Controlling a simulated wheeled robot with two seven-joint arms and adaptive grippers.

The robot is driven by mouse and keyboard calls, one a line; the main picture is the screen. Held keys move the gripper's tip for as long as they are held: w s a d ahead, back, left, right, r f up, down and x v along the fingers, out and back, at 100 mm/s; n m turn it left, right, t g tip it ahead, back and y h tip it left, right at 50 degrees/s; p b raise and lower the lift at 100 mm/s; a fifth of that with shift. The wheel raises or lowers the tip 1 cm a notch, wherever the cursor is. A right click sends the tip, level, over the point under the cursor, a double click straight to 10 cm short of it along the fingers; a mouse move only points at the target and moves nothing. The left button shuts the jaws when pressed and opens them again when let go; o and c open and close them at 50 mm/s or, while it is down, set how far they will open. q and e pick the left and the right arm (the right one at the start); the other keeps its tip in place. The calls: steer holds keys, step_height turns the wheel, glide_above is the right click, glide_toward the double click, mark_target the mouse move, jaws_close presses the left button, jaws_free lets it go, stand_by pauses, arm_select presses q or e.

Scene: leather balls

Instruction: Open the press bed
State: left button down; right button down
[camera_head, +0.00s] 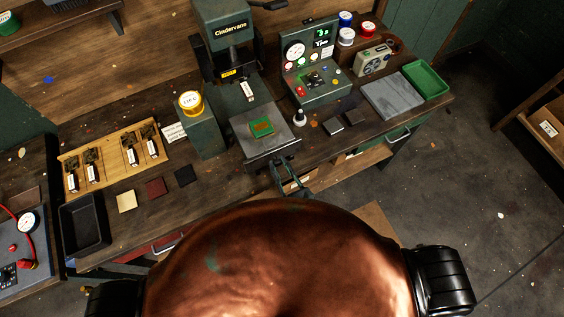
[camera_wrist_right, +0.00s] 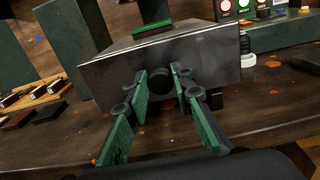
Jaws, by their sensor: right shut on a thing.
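The press (camera_head: 222,30), marked Cindervane, stands at the back of the bench. Its grey bed (camera_head: 248,125) sticks out toward me beyond the press body, with a green piece (camera_head: 261,128) lying on it. In the right wrist view, the bed's front plate (camera_wrist_right: 205,70) fills the middle, with a dark round knob at its centre. My right gripper (camera_head: 280,165) is at the front of the bed. In the wrist view its green-padded fingers (camera_wrist_right: 162,82) are closed around the knob. My left gripper is not in view.
A wooden rack (camera_head: 110,158) with several dark pieces, a black tray (camera_head: 82,226) and flat swatches (camera_head: 156,187) lie left of the press. A control box (camera_head: 315,70), a grey slab (camera_head: 393,96) and a green tray (camera_head: 427,80) stand right. The bench's front edge is near my gripper.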

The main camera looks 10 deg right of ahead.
steer(key=c, duration=1.7)
jaws_free()
steer(key=v, duration=1.2)
